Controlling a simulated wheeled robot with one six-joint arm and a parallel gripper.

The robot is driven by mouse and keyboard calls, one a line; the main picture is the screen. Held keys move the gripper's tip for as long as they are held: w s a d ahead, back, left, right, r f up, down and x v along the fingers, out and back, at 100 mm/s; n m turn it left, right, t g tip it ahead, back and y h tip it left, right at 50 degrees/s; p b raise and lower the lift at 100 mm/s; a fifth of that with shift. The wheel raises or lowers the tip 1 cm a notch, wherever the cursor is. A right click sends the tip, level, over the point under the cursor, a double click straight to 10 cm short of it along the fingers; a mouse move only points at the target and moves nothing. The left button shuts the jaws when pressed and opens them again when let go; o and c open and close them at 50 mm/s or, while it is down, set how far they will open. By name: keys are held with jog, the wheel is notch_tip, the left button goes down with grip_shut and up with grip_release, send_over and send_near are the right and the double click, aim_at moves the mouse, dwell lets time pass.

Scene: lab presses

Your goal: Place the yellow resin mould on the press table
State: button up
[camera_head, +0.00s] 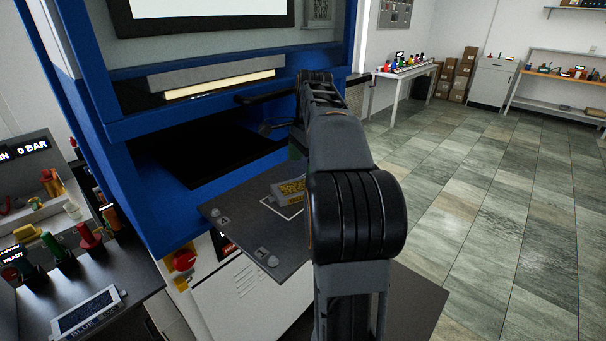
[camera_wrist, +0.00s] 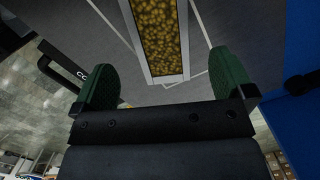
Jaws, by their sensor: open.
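The yellow resin mould (camera_head: 290,187) is a shallow grey frame filled with yellow grains, with a label on its near side. It lies on a dark grey shelf (camera_head: 232,232) in front of the blue press, at a white outline. In the wrist view the mould (camera_wrist: 156,35) lies ahead of my gripper (camera_wrist: 165,76), roughly between its lines. The green fingers are wide apart and touch nothing that I can see. In the head view my arm hides most of the gripper and part of the shelf. A dark flat surface (camera_head: 200,160) shows inside the press opening.
The blue press frame (camera_head: 150,205) rises just left of my arm. A side bench (camera_head: 140,282) at the left holds colored knobs and a blue-labelled tray (camera_head: 88,311). A red knob on yellow (camera_head: 183,261) is below the shelf. The tiled floor at the right is clear.

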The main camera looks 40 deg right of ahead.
jog(key=shift+d+r, duration=0.1)
jog(key=shift+r, duration=0.8)
